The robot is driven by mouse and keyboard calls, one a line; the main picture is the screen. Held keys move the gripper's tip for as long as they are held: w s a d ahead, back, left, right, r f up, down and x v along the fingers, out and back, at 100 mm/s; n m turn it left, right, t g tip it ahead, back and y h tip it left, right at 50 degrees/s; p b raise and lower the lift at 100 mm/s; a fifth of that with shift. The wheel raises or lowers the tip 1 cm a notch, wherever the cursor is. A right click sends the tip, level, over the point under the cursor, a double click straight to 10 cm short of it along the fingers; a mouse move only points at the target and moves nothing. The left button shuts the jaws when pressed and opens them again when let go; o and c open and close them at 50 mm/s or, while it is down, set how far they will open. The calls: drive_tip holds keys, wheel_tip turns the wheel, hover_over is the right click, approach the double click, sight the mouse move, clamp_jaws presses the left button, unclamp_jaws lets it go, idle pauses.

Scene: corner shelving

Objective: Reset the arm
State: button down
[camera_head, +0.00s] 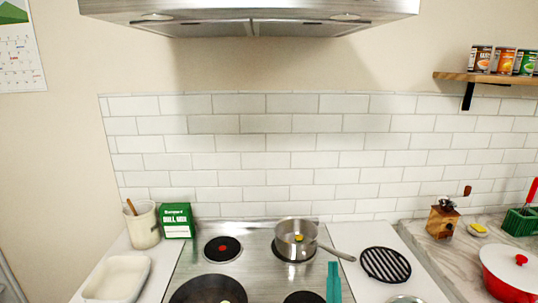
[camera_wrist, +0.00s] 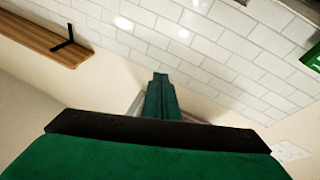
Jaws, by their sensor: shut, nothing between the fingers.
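My gripper (camera_wrist: 160,82) shows in the wrist view as a dark green body with two narrow fingers closed together. Nothing shows between or at the fingertips. The fingers point toward a white tiled wall (camera_wrist: 205,45), with no object touching them. In the head view, a teal upright piece (camera_head: 333,282) rises from the bottom edge in front of the stove; I cannot tell whether it is part of my gripper.
The stove (camera_head: 240,240) holds a steel pot (camera_head: 296,238) and a dark pan (camera_head: 208,291). A white dish (camera_head: 117,277), a crock (camera_head: 143,226) and a green box (camera_head: 177,220) stand left. A red pot (camera_head: 508,272) stands right. A range hood (camera_head: 250,12) and wooden shelf (camera_head: 485,78) project above.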

drive_tip(key=shift+m+g, duration=0.6)
drive_tip(key=shift+g, duration=0.2)
drive_tip(key=s+a+f, duration=0.1)
drive_tip(key=s+f, duration=0.1)
drive_tip(key=f, duration=0.2)
drive_tip(key=s+a+f, duration=0.2)
drive_tip(key=s+f, duration=0.1)
drive_tip(key=f, duration=0.1)
drive_tip(key=s+a+f, duration=0.1)
drive_tip(key=s+f, duration=0.1)
drive_tip(key=f, duration=0.2)
drive_tip(key=shift+s+a, duration=0.15)
drive_tip(key=s+a+f+g+y, duration=0.1)
drive_tip(key=s+a+f, duration=0.4)
drive_tip(key=s, duration=0.5)
drive_tip(key=s+a+f+g+y, duration=0.1)
drive_tip(key=s+a+f+g, duration=0.15)
drive_tip(key=s+f, duration=0.6)
drive_tip(key=s+a+g+y, duration=0.1)
drive_tip(key=s+a, duration=0.2)
drive_tip(key=s, duration=1.1)
drive_tip(key=shift+s+a+n, duration=0.25)
drive_tip(key=shift+a+n, duration=0.05)
drive_tip(key=shift+a, duration=0.05)
